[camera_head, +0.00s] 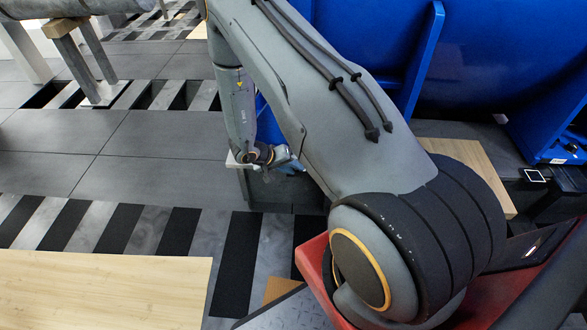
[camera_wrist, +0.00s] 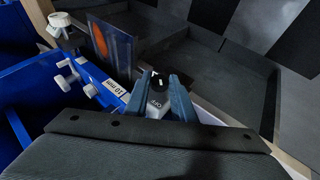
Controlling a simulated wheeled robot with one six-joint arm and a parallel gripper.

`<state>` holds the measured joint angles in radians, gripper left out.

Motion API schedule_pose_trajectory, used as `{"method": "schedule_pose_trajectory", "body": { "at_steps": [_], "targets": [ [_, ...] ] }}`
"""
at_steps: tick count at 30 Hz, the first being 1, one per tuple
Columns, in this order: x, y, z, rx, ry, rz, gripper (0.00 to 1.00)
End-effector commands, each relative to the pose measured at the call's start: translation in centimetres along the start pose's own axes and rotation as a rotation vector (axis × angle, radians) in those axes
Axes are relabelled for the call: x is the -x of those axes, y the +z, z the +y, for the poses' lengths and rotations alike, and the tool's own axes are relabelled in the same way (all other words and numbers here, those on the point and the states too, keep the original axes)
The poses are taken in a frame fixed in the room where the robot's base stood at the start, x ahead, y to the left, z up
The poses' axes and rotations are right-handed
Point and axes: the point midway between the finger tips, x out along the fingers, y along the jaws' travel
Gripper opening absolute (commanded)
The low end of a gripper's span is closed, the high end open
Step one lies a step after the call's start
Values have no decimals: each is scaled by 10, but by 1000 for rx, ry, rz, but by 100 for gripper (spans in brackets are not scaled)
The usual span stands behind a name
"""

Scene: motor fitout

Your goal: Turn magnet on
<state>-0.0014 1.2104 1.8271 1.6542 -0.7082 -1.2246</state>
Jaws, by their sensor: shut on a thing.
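The magnet (camera_wrist: 157,102) is a small light-grey block with a black round knob (camera_wrist: 159,81) and dark lettering that seems to read OFF. My gripper (camera_wrist: 160,84) has its two blue-grey fingers on either side of the knob and is shut on it. The fingers hide the sides of the magnet. In the camera_head view my gripper (camera_head: 284,160) is small, beyond my arm, over the end of a grey box-like stand (camera_head: 285,192). The magnet cannot be made out in that view.
In the wrist view a blue panel (camera_wrist: 40,95) with white pegs and a "10 mm" label (camera_wrist: 116,89) lies close on the left. A clear plate with an orange mark (camera_wrist: 99,42) stands behind it. In the camera_head view, a wooden top (camera_head: 100,290) is front left; striped floor (camera_head: 130,230) is open.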

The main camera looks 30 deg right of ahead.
Motion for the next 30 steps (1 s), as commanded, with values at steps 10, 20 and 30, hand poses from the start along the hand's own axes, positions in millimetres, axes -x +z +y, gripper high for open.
{"method": "schedule_pose_trajectory", "body": {
  "at_steps": [10,20,30],
  "targets": [
    [0,-2,0,-1,0,3,36],
    [3,0,0,1,-1,1,42],
    [40,-3,10,-13,5,-6,42]
  ]
}}
